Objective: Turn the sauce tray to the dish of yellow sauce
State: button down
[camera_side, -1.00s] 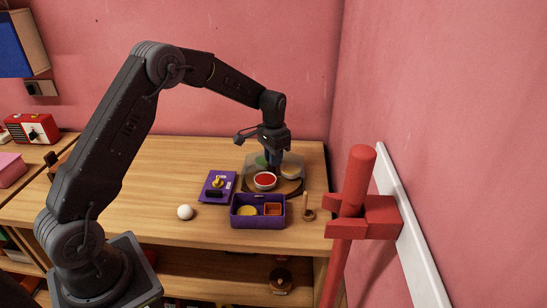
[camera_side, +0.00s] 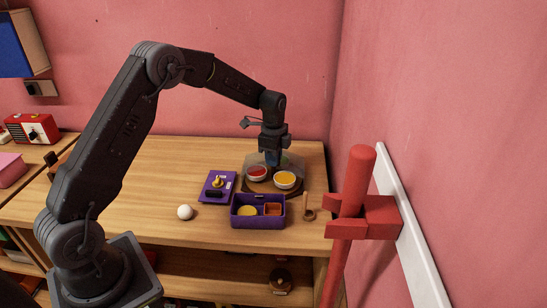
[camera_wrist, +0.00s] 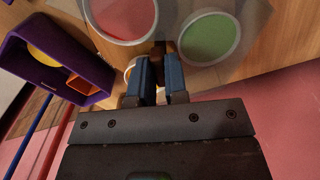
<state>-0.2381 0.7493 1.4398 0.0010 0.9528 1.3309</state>
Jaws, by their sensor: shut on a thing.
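The sauce tray (camera_side: 258,188) is a round dark wooden turntable on the table. A see-through grey cover (camera_side: 250,160) shows around its back part. The dish of yellow sauce (camera_side: 285,180) is at the front right, and the dish of red sauce (camera_side: 257,173) is left of it. A green dish is mostly hidden behind my gripper in the side view; it shows clearly in the wrist view (camera_wrist: 208,38), beside the red dish (camera_wrist: 125,18). My gripper (camera_side: 274,163) points down at the tray's middle. Its blue fingers are shut on a small brown knob (camera_wrist: 159,50), partly hidden.
A purple box (camera_side: 258,222) with yellow and orange contents stands just in front of the tray. A white ball (camera_side: 185,212) and a small wooden tool (camera_side: 308,213) are nearby.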

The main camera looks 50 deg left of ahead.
jog(key=m, duration=0.4)
jog(key=shift+w+d, duration=0.1)
jog(key=shift+m, duration=2.1)
jog(key=c, duration=1.1)
grip_release()
jog(key=shift+c, duration=0.2)
notch_tip(320, 180, up, 14)
